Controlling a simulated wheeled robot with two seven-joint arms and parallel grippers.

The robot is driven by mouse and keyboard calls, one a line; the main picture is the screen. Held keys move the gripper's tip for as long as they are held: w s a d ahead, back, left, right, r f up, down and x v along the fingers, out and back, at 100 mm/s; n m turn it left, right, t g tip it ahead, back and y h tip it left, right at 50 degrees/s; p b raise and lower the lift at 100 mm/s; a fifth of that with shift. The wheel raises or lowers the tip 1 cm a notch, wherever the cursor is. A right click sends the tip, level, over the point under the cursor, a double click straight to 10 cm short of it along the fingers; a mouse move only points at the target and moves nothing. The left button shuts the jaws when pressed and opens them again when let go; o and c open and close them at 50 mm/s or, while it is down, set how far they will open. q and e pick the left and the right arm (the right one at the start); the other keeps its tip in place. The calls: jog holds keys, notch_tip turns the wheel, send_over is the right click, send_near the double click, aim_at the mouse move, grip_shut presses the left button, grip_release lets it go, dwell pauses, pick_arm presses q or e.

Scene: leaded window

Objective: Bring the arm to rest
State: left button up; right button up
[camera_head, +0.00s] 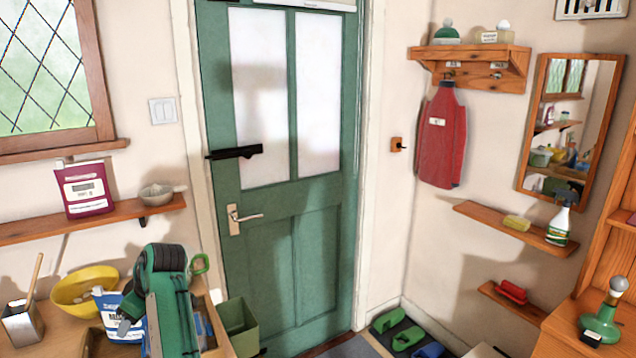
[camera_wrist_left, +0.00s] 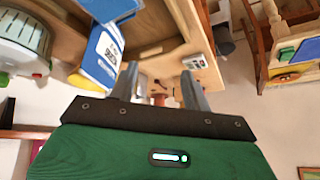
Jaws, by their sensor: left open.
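My left arm, green with black and grey parts, rises at the lower left of the head view, in front of the wooden counter. Its gripper (camera_head: 128,312) shows there only in part, close to a blue and white packet (camera_head: 108,305); I cannot tell whether they touch. In the left wrist view the two grey fingers of the gripper (camera_wrist_left: 158,82) stand apart with nothing between them. Beyond them is a wooden surface, with a blue and white packet (camera_wrist_left: 98,58) to the left. My right gripper is in neither view.
A yellow bowl (camera_head: 85,288) and a metal pot (camera_head: 22,322) with a wooden handle stand left of the arm. A green bin (camera_head: 240,325) is right of it, before the green door (camera_head: 295,230). A wall shelf (camera_head: 95,221) is above. Open floor lies by the door.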

pick_arm(q)
jog(key=s+d+f+m+t+h, duration=0.1)
jog(key=s+d+f+m+t, duration=0.25)
jog(key=s+f+m, duration=0.9)
jog(key=s+d+f+m+h, duration=0.3)
jog(key=s+d, duration=0.4)
jog(key=s, duration=0.5)
jog(key=s+d+f+m+h, duration=0.25)
jog(key=s+d, duration=0.45)
jog(key=s, duration=0.5)
notch_tip(320, 180, down, 36)
jog(key=s+f+g+b, duration=0.1)
jog(key=g+b, duration=0.1)
jog(key=b, duration=0.3)
jog(key=s+a+f+b, duration=0.1)
jog(key=s+f+b, duration=0.1)
jog(key=s+f, duration=0.7)
jog(key=s+a+f+b, duration=0.2)
jog(key=s+f, duration=0.8)
jog(key=f, duration=0.5)
jog(key=shift+s+g+b, duration=0.25)
jog(key=shift+g+b, duration=0.1)
jog(key=shift+b, duration=0.15)
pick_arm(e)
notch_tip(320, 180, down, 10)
